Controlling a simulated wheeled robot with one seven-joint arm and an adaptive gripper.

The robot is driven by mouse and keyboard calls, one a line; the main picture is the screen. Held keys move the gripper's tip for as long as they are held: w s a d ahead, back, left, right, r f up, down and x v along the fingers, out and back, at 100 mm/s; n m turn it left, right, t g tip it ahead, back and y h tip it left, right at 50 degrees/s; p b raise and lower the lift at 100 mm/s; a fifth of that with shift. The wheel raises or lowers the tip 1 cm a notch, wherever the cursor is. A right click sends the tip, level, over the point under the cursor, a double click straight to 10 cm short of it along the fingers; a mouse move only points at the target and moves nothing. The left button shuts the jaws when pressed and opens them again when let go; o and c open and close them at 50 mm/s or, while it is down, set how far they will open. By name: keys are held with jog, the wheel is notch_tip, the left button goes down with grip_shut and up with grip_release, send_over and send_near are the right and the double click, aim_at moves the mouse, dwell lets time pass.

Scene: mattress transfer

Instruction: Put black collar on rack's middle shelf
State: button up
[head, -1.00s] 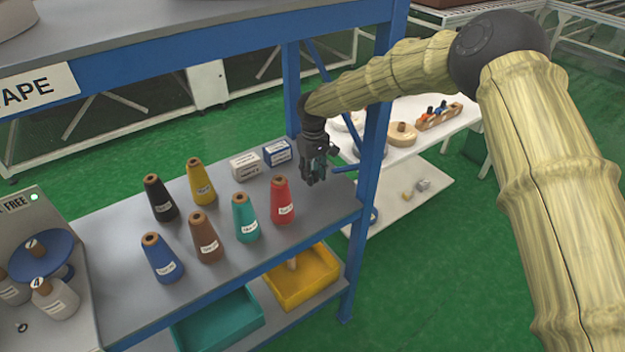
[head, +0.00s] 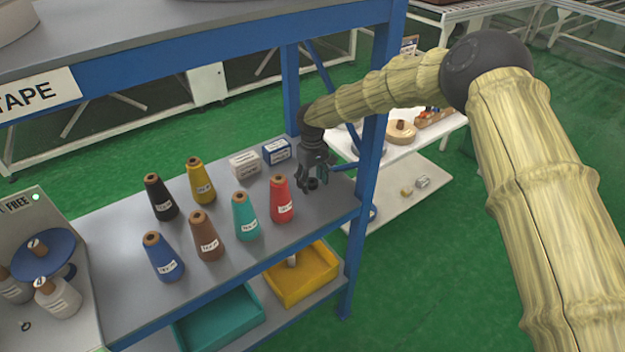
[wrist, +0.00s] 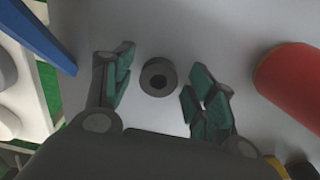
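The black collar (wrist: 159,77) is a short dark ring with a round hole. In the wrist view it sits on the rack's grey middle shelf between my fingers, with a gap on each side. My gripper (head: 315,182) is open above the right end of the middle shelf (head: 235,268), just behind the red cone. It also shows in the wrist view (wrist: 155,88), its fingers spread and touching nothing that I can see. In the head view the collar (head: 312,184) is a small dark shape at the fingertips.
The red cone (head: 281,200) stands close to my gripper, and several other cones stand to its left. Two small boxes (head: 277,152) lie behind. A blue rack post (head: 369,170) is just right of my gripper. Teal (head: 222,318) and yellow (head: 303,276) bins are below.

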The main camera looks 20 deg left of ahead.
jog(key=shift+r, duration=0.2)
notch_tip(320, 180, up, 7)
jog(key=b, duration=0.2)
jog(key=shift+r+b, duration=0.15)
jog(key=shift+b, duration=0.15)
dwell(0.4)
